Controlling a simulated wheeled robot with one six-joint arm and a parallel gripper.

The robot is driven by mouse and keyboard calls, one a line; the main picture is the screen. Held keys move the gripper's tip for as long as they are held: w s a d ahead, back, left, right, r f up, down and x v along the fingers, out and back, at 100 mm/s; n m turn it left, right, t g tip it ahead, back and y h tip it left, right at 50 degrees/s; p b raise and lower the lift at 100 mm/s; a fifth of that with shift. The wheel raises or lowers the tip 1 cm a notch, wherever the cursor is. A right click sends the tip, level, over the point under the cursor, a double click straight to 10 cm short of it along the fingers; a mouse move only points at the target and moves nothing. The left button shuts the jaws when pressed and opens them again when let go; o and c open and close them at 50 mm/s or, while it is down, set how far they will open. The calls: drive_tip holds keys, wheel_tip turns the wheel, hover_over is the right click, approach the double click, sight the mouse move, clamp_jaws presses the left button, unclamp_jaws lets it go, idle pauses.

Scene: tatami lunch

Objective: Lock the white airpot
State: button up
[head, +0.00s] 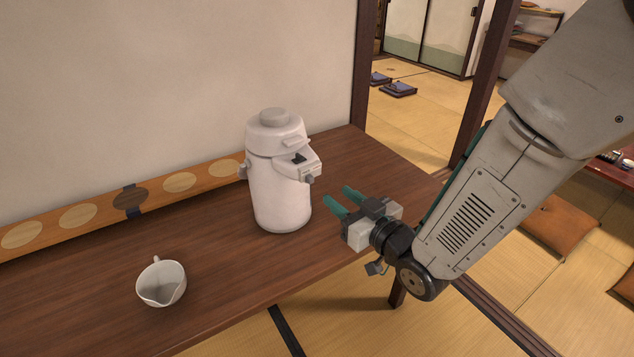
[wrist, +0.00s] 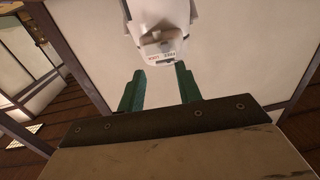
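The white airpot (head: 281,190) stands upright on the dark wooden table (head: 215,262) near the wall. Its spout head with a dark part and small markings faces right, toward my gripper. My gripper (head: 339,202) is right of the airpot, apart from it, with its two green fingers pointing at it. The fingers are spread with nothing between them. In the wrist view the airpot's head (wrist: 165,45) shows at the top, beyond the open fingers (wrist: 160,88). I cannot tell the lock's position.
A long wooden board with pale discs (head: 78,216) lies along the wall. A wooden post (head: 364,65) rises behind the table's far end. Tatami floor and an orange cushion (head: 556,226) are at right.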

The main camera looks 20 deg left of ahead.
sight(312, 179)
drive_tip(key=shift+y, duration=0.3)
drive_tip(key=x, duration=0.8)
drive_tip(key=shift+s+a, duration=0.25)
drive_tip(key=shift+s, duration=0.1)
clamp_jaws()
